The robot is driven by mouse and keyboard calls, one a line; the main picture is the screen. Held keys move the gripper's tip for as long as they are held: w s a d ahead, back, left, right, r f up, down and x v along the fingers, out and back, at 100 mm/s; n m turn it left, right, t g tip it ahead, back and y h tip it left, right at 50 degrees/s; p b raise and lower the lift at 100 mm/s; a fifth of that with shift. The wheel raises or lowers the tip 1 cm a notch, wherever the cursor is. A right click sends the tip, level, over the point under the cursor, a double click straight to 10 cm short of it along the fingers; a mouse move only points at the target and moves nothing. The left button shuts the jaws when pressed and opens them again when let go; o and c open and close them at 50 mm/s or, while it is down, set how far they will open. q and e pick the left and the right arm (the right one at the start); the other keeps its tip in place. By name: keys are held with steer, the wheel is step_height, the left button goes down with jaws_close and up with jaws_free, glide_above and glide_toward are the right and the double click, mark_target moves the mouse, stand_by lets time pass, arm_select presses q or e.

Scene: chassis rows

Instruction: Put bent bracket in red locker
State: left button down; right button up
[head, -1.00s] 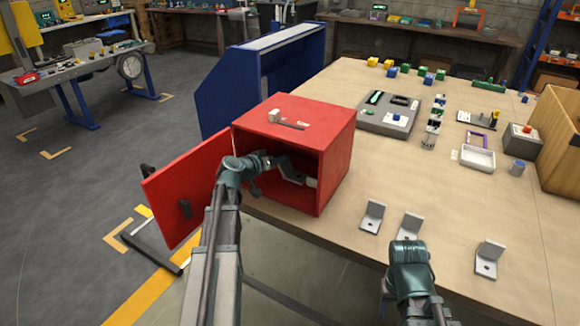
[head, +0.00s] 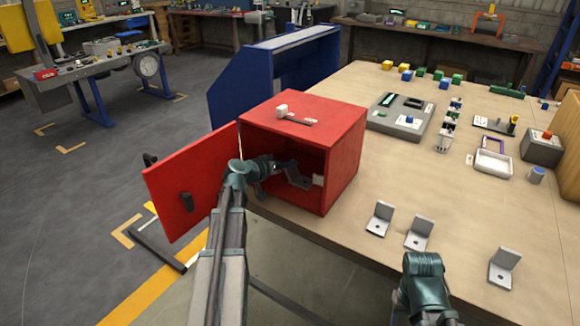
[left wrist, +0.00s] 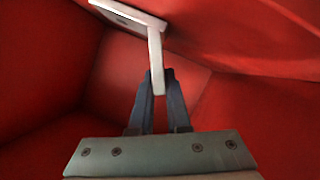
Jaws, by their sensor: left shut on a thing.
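The red locker (head: 345,150) stands on the left part of the table with its door (head: 185,185) swung open to the left. My left gripper (head: 287,168) reaches through the opening and is shut on a grey bent bracket (head: 298,181). In the left wrist view the fingers (left wrist: 160,88) pinch one plate of the bracket (left wrist: 155,50), with red walls all around. I cannot tell whether the bracket touches the locker floor. Several more bent brackets, such as this one (head: 418,234), stand near the table's front edge. The jaws of my right gripper do not show.
A small hammer-like tool (head: 292,116) lies on the locker's top. A blue open-fronted cabinet (head: 270,75) stands behind it. A grey tray (head: 400,115), colored blocks and small parts fill the far table. The table (head: 355,265) is clear beside the locker's right side.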

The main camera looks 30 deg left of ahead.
arm_select(q)
steer(key=shift+f, duration=0.25)
steer(key=c, duration=0.9)
jaws_free()
steer(key=shift+r, duration=0.1)
steer(key=shift+r, duration=0.1)
steer(key=shift+s+r, duration=0.2)
steer(key=p+v, duration=0.4)
steer(key=v, duration=0.7)
steer(key=shift+s+a, duration=0.15)
steer(key=shift+s, duration=0.1)
